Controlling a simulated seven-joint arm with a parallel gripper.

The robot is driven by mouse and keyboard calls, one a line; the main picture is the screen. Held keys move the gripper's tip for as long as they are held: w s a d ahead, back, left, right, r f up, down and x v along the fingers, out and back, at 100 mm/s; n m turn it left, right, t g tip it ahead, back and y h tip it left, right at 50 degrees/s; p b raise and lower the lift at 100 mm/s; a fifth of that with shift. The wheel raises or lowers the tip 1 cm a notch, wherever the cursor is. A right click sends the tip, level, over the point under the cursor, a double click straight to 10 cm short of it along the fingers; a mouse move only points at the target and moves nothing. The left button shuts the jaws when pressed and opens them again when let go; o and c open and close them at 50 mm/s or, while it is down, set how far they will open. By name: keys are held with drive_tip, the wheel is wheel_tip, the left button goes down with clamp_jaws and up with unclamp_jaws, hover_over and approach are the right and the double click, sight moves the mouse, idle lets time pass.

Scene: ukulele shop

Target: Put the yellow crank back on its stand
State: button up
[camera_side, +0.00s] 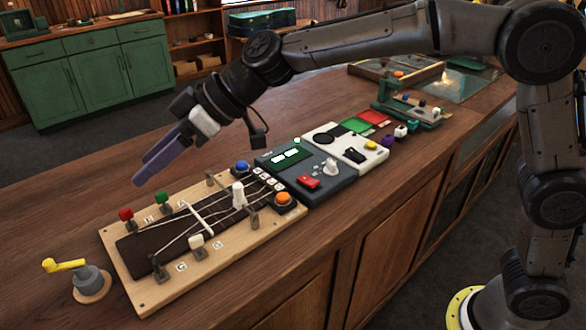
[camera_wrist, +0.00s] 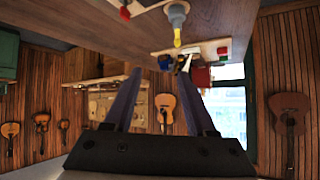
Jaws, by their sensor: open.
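The yellow crank (camera_side: 64,265) is at the front left of the counter, at the upper left of its grey stand (camera_side: 88,277), which has a round wooden foot. I cannot tell whether the crank is seated on the stand or only touches it. In the wrist view the crank (camera_wrist: 177,36) shows small near the top, by the grey stand (camera_wrist: 177,14). My gripper (camera_side: 142,170), with purple fingers, is open and empty, well above the counter and up and to the right of the crank. Both fingers (camera_wrist: 160,72) stand apart in the wrist view.
A wooden board (camera_side: 140,300) with a dark fretboard, coloured knobs and levers lies right of the stand. A dark panel (camera_side: 325,188) and a white panel (camera_side: 365,160) follow farther right. Bare counter (camera_side: 60,220) lies behind and left of the stand.

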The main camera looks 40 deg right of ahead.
drive_tip(key=s+d+f+m+h, duration=0.1)
drive_tip(key=s+d+m+h, duration=0.25)
drive_tip(key=s+d, duration=0.8)
drive_tip(key=s+d+m+h, duration=0.2)
drive_tip(key=s+d+m, duration=0.2)
drive_tip(key=s+d, duration=0.75)
drive_tip(key=s+d+f+m+h, duration=0.1)
drive_tip(key=s+d+f+h, duration=0.1)
drive_tip(key=d, duration=0.4)
drive_tip(key=s+d+f+m+h, duration=0.1)
drive_tip(key=s+d+f+m, duration=0.1)
drive_tip(key=s+d+f, duration=0.2)
drive_tip(key=shift+s+d+f+h, duration=0.35)
drive_tip(key=shift+s+d, duration=0.4)
drive_tip(key=shift+d, duration=0.5)
drive_tip(key=shift+m, duration=0.25)
drive_tip(key=shift+c, duration=0.2)
